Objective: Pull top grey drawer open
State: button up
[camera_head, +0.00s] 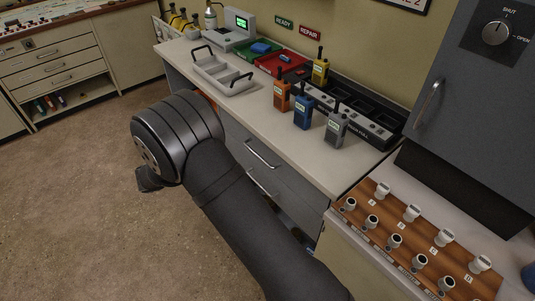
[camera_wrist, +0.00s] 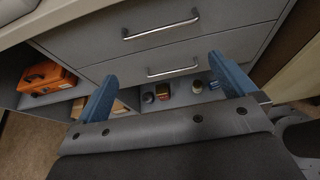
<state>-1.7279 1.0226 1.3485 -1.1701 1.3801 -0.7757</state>
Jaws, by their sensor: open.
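The top grey drawer (camera_wrist: 215,20) is shut under the worktop, and its bar handle (camera_wrist: 160,24) runs across its front. A second grey drawer (camera_wrist: 120,68) below it is also shut, with its own bar handle (camera_wrist: 172,71). In the head view the top drawer's handle (camera_head: 262,153) shows just right of my arm. My gripper (camera_wrist: 161,66) is open and empty, its two blue fingers pointing towards the drawer fronts. In the wrist picture the lower handle lies between the fingers and the top handle lies beyond their tips. My arm hides the gripper in the head view.
The worktop (camera_head: 222,103) carries a grey tray (camera_head: 222,76), several radios and a charger rack (camera_head: 362,124). A wooden panel of knobs (camera_head: 410,238) stands right. The floor at left is clear.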

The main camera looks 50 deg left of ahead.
jog(key=shift+v, duration=0.95)
